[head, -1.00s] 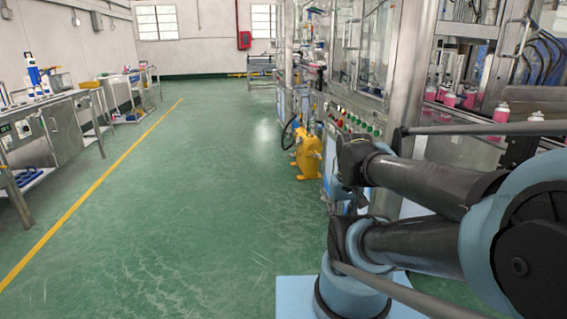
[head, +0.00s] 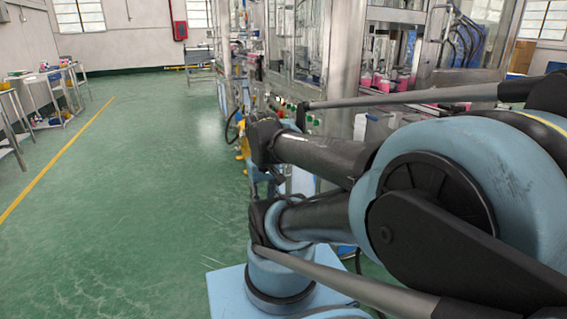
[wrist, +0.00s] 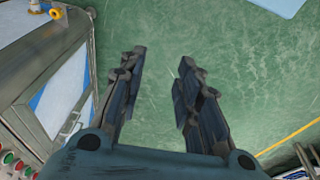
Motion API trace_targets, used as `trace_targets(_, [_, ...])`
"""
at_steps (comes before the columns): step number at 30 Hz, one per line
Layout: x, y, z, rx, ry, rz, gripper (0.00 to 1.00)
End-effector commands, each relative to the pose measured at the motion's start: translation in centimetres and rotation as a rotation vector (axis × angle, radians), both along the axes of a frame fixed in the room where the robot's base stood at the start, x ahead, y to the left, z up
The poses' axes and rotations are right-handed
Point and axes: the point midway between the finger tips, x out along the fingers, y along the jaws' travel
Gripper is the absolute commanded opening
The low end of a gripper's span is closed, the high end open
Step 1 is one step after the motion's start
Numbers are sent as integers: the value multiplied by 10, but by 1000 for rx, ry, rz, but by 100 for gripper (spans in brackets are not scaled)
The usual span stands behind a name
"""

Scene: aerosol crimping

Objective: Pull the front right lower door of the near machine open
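The near machine (head: 345,60) is a steel frame with clear panels, right of centre in the head view. My arm covers most of its lower front there, so I cannot pick out the front right lower door. In the wrist view a steel cabinet side (wrist: 45,58) is on the left, with white-and-blue panels (wrist: 68,92). I cannot tell which panel is the named door. My gripper (wrist: 161,58) is open and empty over the green floor, to the right of the cabinet and apart from it.
Red and green buttons (wrist: 14,162) line the cabinet edge in the wrist view. A yellow fitting (wrist: 54,12) is at its top left. Pink containers (head: 383,82) stand inside the machine. Open green floor (head: 130,190) lies left, with benches (head: 62,85) beyond the yellow line.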

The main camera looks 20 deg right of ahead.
Motion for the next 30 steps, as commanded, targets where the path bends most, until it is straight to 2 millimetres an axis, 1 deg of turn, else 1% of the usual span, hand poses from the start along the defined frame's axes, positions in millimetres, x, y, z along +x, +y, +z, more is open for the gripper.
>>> trace_targets(1, [9,-1,7,-19,2,20,31])
trace_targets(2, [14,-3,11,-34,3,33,31])
trace_targets(6, [43,-17,30,-115,10,101,31])
trace_targets(11, [79,-34,49,-207,25,182,31])
trace_targets(15, [113,-48,63,-288,43,250,31])
trace_targets(22, [172,-70,79,-419,82,360,31])
trace_targets(30, [245,-92,89,-569,142,487,31])
